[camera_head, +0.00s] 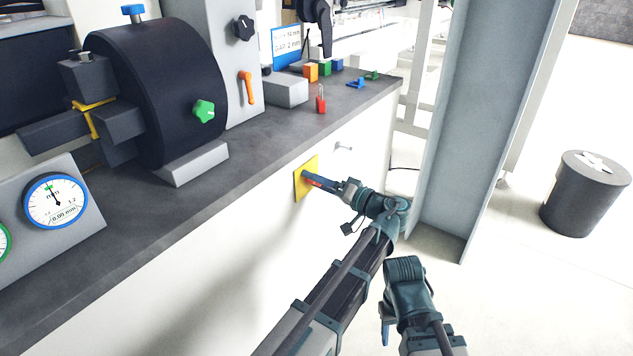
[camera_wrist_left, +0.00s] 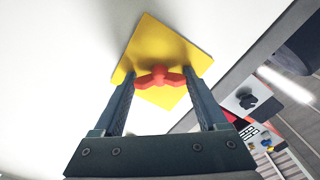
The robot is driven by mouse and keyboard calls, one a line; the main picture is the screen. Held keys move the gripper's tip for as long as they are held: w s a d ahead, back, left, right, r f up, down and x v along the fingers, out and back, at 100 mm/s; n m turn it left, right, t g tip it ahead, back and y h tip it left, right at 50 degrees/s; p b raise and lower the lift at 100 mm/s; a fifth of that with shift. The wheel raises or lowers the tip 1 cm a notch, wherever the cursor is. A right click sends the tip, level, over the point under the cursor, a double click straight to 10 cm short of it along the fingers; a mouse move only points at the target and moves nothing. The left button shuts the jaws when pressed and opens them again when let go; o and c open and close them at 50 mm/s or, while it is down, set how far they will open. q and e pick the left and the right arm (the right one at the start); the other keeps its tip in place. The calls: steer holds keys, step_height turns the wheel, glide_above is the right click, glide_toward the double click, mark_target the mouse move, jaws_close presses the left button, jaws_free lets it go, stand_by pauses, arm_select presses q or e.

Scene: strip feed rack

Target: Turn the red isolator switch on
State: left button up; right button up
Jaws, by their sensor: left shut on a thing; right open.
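The red isolator switch (camera_wrist_left: 160,76) sits on a yellow plate (camera_wrist_left: 163,47) on the white front of the bench. In the head view the yellow plate (camera_head: 300,188) is near the middle, and a bit of the red handle (camera_head: 315,183) shows by the fingers. My left gripper (camera_wrist_left: 158,82) is shut on the red handle, with one finger at each end of it. It also shows in the head view (camera_head: 313,180), reaching in to the plate. My right gripper (camera_head: 386,328) hangs low, apart from the bench, open and empty; its fingertips are barely visible.
Above the switch, the dark bench top (camera_head: 270,133) carries a black drum machine (camera_head: 165,90), a dial gauge (camera_head: 56,201) and a red padlock-like item (camera_head: 320,101). A grey column (camera_head: 480,120) stands right of my arms, with a bin (camera_head: 585,200) beyond.

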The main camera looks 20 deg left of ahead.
arm_select(q)
steer(key=m, duration=0.3)
steer(key=shift+m, duration=0.4)
steer(key=shift+f+m, duration=0.1)
steer(key=shift+m, duration=1.7)
steer(key=o, duration=1.3)
